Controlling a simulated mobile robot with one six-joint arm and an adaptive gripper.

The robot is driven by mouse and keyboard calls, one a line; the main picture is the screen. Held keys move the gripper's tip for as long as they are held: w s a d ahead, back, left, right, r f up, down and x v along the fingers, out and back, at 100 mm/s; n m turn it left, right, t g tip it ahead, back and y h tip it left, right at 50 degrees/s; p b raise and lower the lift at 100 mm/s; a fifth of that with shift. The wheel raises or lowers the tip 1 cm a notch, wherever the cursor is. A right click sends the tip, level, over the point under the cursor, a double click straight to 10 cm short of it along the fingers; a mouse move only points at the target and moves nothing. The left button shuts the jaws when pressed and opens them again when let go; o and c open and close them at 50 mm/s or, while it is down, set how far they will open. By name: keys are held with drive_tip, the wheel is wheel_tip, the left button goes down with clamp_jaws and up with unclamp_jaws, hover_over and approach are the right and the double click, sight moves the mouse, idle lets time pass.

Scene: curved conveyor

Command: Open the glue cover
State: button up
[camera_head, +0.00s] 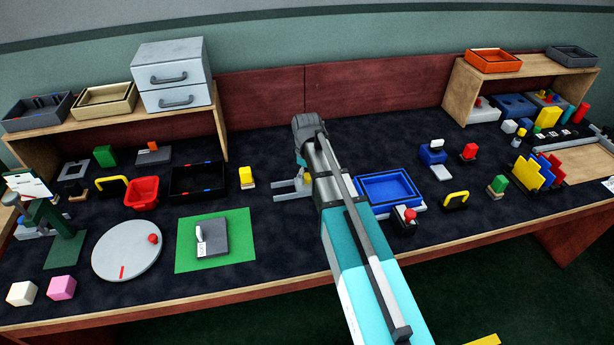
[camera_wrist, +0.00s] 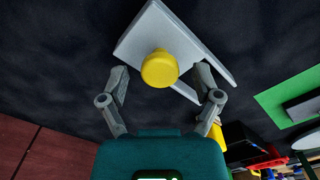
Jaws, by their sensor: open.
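A round yellow cap or knob (camera_wrist: 159,69), which I take to be the glue cover, shows in the wrist view above a light grey stand (camera_wrist: 150,30). My gripper (camera_wrist: 163,78) is open, with one finger on each side of the yellow part and a visible gap to it on both sides. I cannot tell how far the fingertips are above or below it. In the head view the grey stand (camera_head: 288,186) lies on the dark table beside my gripper (camera_head: 302,163), and my arm hides much of this spot. What is under the yellow part is hidden.
A blue tray (camera_head: 388,206) and a red-knobbed block (camera_head: 404,221) stand right of my arm. A yellow block (camera_head: 246,177) and a black tray (camera_head: 181,193) stand to the left. A green mat (camera_head: 242,255) with a dark grey block lies front left. Dark table around the stand is clear.

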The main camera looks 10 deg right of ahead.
clamp_jaws()
idle(0.4)
